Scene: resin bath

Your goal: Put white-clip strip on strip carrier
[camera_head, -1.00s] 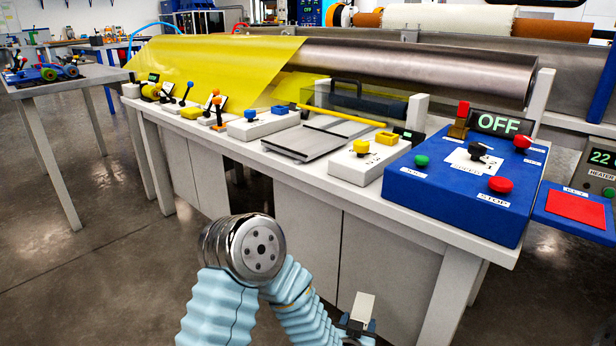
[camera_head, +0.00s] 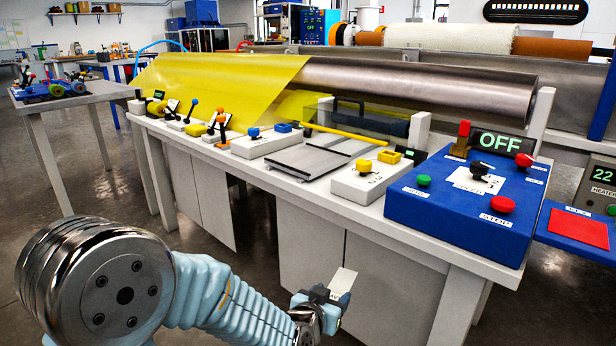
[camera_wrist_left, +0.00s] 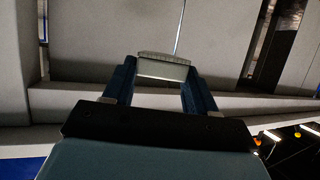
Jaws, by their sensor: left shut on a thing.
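My left gripper (camera_head: 328,297) is low in front of the bench, below the worktop's front edge. It is shut on a small pale flat piece (camera_head: 343,280), which I take to be the white-clip strip. In the left wrist view the piece (camera_wrist_left: 163,68) sits between the two dark blue fingers of the gripper (camera_wrist_left: 162,82), with a ridged grey upper edge. A grey flat plate with dark rails (camera_head: 307,161) lies on the worktop; I cannot tell for sure that it is the strip carrier. My right gripper is not in view.
The white bench (camera_head: 408,237) carries a blue control box (camera_head: 455,212) with buttons at the right and several small lever boxes at the left. A yellow sheet (camera_head: 215,85) and a large metal roller (camera_head: 420,85) run behind them.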

